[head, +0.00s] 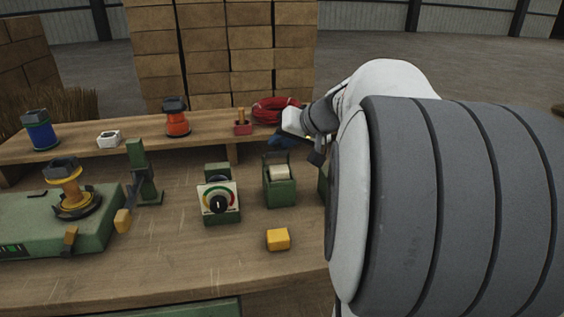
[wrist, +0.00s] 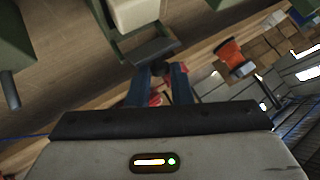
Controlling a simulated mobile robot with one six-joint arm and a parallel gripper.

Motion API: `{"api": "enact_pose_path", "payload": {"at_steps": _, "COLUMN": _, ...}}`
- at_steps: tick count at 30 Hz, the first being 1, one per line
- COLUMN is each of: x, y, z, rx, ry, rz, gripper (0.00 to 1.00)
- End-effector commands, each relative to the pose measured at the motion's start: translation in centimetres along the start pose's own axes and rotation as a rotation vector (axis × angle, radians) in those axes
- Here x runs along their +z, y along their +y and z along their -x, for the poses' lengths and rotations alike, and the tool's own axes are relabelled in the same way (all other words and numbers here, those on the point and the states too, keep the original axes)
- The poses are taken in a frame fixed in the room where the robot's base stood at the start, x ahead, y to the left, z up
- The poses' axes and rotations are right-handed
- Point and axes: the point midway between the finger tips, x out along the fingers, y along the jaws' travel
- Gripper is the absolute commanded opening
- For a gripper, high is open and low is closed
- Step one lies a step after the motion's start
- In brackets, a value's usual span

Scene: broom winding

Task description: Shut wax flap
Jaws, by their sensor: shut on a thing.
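The green wax box (head: 280,192) stands on the bench with a pale wax block (head: 279,172) showing in its open top. Its wax flap (wrist: 150,52) is open at the back of the box, and the pale block (wrist: 136,12) shows beyond it in the wrist view. My gripper (head: 282,143) is behind and above the box. In the wrist view, the blue fingers of my gripper (wrist: 160,78) are closed around the dark knob (wrist: 160,68) at the flap's edge. The hinge is hard to make out.
A green dial box (head: 218,203) stands left of the wax box, and a yellow block (head: 278,239) lies in front. On the shelf behind are a red coil (head: 275,110), a red holder (head: 243,127) and an orange spool (head: 176,118). My arm hides the right side.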

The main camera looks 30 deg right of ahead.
Motion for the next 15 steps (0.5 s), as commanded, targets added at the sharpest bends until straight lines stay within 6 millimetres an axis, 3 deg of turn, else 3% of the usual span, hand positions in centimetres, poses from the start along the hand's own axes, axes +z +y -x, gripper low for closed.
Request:
{"api": "enact_pose_path", "payload": {"at_steps": 1, "x": 1.0, "y": 0.6, "z": -0.7, "rx": -0.005, "ry": 0.022, "rz": 0.014, "gripper": 0.00}}
{"api": "enact_pose_path", "payload": {"at_steps": 15, "x": 2.3, "y": 0.7, "z": -0.3, "rx": -0.056, "ry": 0.237, "rz": 0.125, "gripper": 0.00}}
